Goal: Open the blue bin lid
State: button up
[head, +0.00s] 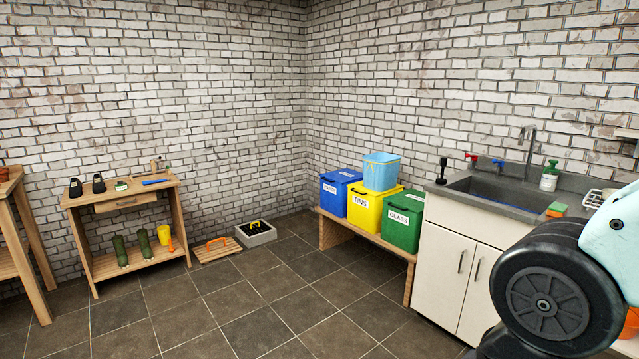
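The blue bin (336,197) stands at the left end of a low wooden bench in the corner. Its blue lid (341,175) looks closed. A white label on its front is too small to read surely. The yellow bin labelled TINS (365,212) stands close to its right, and a light blue bucket (381,171) sits on top of the yellow bin. My gripper is not in view; only part of my arm shows at the lower right.
A green bin labelled GLASS (402,220) stands right of the yellow one on the bench (329,233). A sink cabinet (452,269) adjoins on the right. A wooden table (122,193) stands at the left. The tiled floor (250,305) before the bench is clear.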

aim_at(345, 176)
jog(key=i+u, duration=0.25)
jog(key=i, duration=3.35)
jog(key=i+z, duration=0.1)
jog(key=i, duration=1.25)
